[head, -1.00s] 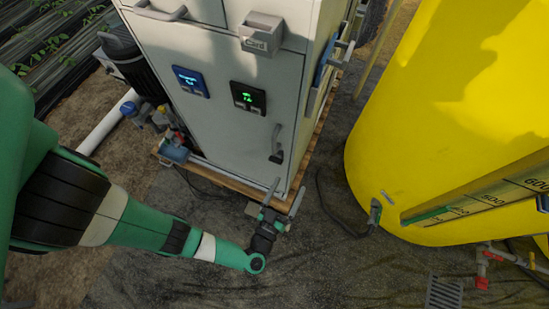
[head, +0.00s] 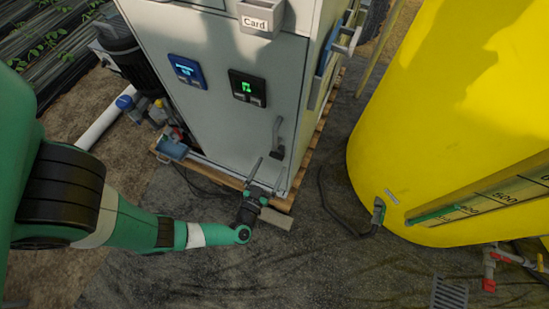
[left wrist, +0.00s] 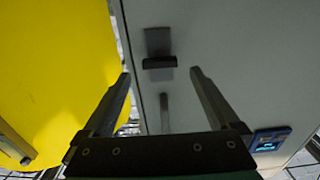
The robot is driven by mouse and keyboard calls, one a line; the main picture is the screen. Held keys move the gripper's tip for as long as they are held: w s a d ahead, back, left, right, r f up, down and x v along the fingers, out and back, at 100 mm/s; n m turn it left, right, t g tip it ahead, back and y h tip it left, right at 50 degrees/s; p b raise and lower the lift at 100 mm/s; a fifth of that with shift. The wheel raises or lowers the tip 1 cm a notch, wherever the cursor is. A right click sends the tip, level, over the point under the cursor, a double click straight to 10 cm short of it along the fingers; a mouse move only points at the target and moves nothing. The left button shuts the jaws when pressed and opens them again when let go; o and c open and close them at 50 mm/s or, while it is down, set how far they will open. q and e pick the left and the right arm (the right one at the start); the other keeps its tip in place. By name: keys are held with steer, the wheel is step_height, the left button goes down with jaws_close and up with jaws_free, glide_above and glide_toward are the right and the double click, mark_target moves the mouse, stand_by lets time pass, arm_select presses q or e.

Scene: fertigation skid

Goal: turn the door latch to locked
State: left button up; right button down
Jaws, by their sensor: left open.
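The door latch (head: 278,138) is a grey lever on a dark base, low on the right side of the cabinet door (head: 225,125). Its bar stands roughly upright in the head view. My left gripper (head: 270,176) is open and empty, in front of the door and below the latch in the picture. In the left wrist view the latch (left wrist: 160,62) shows between the two spread fingers (left wrist: 161,76), apart from both. That view is turned over, with the tank at left. My right gripper is not in view.
A yellow tank (head: 440,110) stands to the right, with a hose on the ground beside it. Blue (head: 187,70) and black (head: 247,88) displays and a card holder (head: 260,18) sit on the cabinet. The cabinet stands on a wooden pallet (head: 283,203). Ground in front is mostly clear.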

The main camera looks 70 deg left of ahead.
mark_target(277, 155)
arm_select(q)
steer(key=b+x, duration=0.1)
steer(key=x, duration=0.3)
steer(key=shift+a, duration=0.15)
steer(key=c, duration=1.4)
